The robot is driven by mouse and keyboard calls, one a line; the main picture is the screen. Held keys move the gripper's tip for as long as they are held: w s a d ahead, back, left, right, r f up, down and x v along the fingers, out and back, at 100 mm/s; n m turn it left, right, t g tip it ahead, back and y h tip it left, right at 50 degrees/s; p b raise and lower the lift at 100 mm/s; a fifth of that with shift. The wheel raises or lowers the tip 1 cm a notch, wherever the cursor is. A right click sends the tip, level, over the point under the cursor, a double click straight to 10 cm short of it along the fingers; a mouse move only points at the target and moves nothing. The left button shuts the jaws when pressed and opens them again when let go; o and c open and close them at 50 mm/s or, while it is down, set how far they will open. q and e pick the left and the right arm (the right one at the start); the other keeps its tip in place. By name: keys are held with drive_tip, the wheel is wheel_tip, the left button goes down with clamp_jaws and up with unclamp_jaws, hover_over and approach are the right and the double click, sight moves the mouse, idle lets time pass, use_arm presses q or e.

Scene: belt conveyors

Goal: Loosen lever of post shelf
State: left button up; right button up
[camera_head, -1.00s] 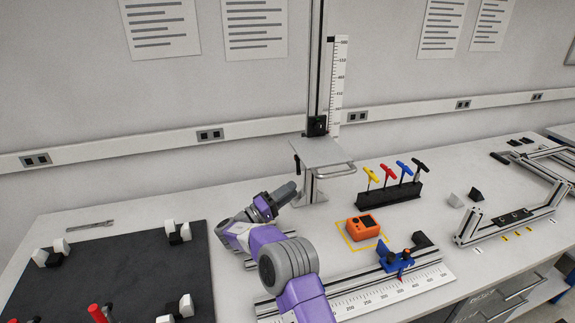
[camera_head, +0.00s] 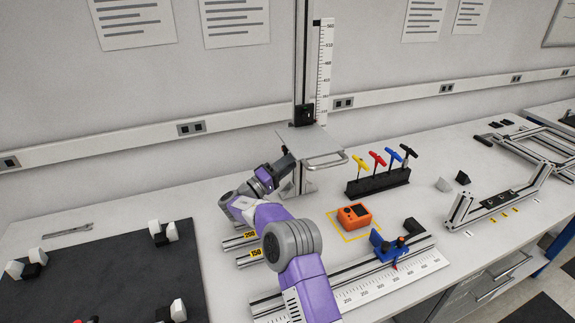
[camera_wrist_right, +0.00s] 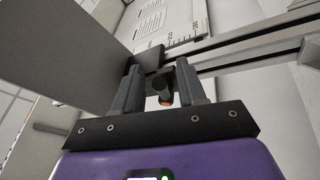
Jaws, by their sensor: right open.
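The post shelf (camera_head: 309,140) is a grey plate with a bar handle, mounted on a vertical post (camera_head: 303,60) beside a ruler (camera_head: 323,70). My right gripper (camera_head: 287,163) is at the left underside of the shelf, by the post. In the right wrist view the gripper's two grey fingers (camera_wrist_right: 160,85) are apart. A dark lever with an orange-red end (camera_wrist_right: 164,97) shows between them; whether either finger touches it I cannot tell. In the head view the gripper hides the lever. The shelf plate (camera_wrist_right: 85,60) also fills the left of the wrist view. My left gripper is not in view.
A black rack (camera_head: 378,181) of colored T-handle tools stands right of the shelf. An orange device (camera_head: 354,215) and a blue clamp (camera_head: 388,245) on a ruled rail are in front. A dark mat (camera_head: 100,275) lies at the left.

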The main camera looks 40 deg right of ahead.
clamp_jaws()
drive_tip(key=shift+r, duration=0.1)
drive_tip(key=n+t+p, duration=0.1)
drive_tip(key=r+n+y+p, duration=0.1)
drive_tip(key=n, duration=0.1)
drive_tip(key=shift+s+a+r+n+t+p, duration=0.15)
drive_tip(key=shift+r+n+t+p, duration=0.15)
drive_tip(key=shift+t+p, duration=0.1)
drive_tip(key=shift+r+n+t+y+p, duration=0.15)
drive_tip(key=shift+r+n+y+p, duration=0.2)
drive_tip(key=shift+n+p, duration=0.55)
drive_tip(key=shift+r+n+t+y+p, duration=0.15)
drive_tip(key=shift+r+n+y+p, duration=0.15)
drive_tip(key=shift+n+p, duration=0.6)
unclamp_jaws()
